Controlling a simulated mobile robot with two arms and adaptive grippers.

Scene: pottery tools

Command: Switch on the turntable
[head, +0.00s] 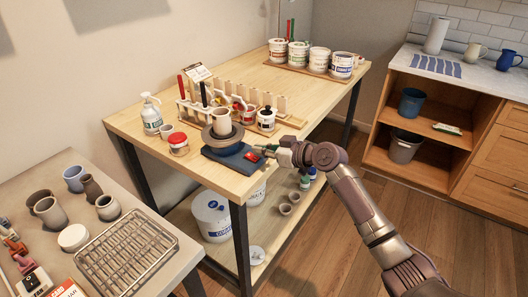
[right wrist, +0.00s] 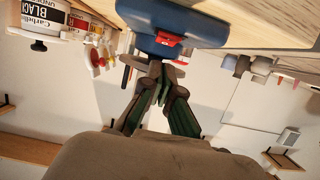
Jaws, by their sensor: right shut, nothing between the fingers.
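The turntable (head: 228,157) stands near the front corner of the wooden table. It has a blue base and a dark round wheel with a grey clay pot (head: 222,122) on it. A red switch (head: 252,157) sits on the right end of the base. In the right wrist view, which is upside down, the blue base (right wrist: 185,14) and red switch (right wrist: 168,39) are at the top. My right gripper (head: 268,151) is shut and empty, its tips close to the switch; I cannot tell if they touch it. It also shows in the wrist view (right wrist: 156,68). My left gripper is out of view.
A white pump bottle (head: 151,117) stands left. Paint tubs (head: 342,66) stand at the back. The floor at right is free.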

